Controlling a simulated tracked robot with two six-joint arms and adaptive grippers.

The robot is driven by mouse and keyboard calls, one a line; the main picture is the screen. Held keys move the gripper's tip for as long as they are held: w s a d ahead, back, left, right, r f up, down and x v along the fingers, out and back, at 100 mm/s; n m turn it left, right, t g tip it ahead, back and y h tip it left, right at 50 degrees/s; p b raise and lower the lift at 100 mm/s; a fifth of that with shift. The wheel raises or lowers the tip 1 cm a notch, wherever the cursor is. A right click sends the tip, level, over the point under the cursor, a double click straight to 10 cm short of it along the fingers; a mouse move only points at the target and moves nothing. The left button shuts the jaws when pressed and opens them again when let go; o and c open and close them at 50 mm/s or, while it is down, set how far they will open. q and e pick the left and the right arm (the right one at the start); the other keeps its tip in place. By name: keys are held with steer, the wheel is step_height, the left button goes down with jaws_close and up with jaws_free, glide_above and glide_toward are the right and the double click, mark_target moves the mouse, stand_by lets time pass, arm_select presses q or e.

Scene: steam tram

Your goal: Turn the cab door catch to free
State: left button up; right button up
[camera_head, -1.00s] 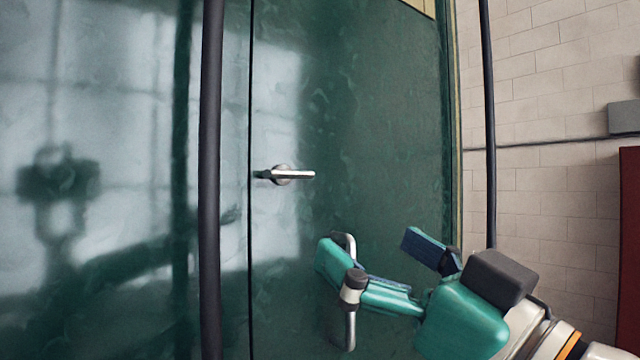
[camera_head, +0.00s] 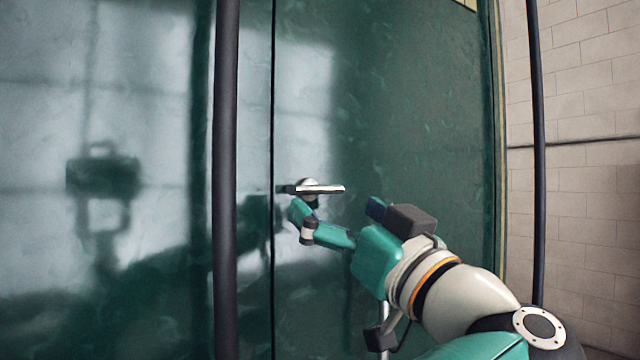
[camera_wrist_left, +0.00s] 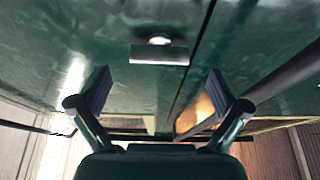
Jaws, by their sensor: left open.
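The cab door catch is a short silver lever (camera_head: 325,189) on a round boss, lying level and pointing right, close to the door seam. The green cab door (camera_head: 410,120) looks shut. My left gripper (camera_head: 338,210) is open and empty, just below the catch in the head view. In the left wrist view the catch (camera_wrist_left: 160,55) lies ahead, centred between the two open fingers (camera_wrist_left: 159,84) and beyond their tips. I see no contact between fingers and lever. My right gripper is not in view.
A dark vertical handrail (camera_head: 226,180) stands left of the catch, and another (camera_head: 538,150) stands to the right. A silver upright bar (camera_head: 383,318) shows low on the door, partly behind my arm. A pale brick wall (camera_head: 575,200) is at the far right.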

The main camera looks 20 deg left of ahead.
mark_target(320, 194)
arm_select(q)
steer(key=shift+p+x, duration=0.5)
steer(key=shift+x, duration=1.8)
steer(key=shift+d, duration=0.1)
steer(key=c, duration=1.6)
steer(key=shift+a, duration=0.2)
steer(key=shift+c, duration=0.4)
steer(key=shift+d, duration=0.15)
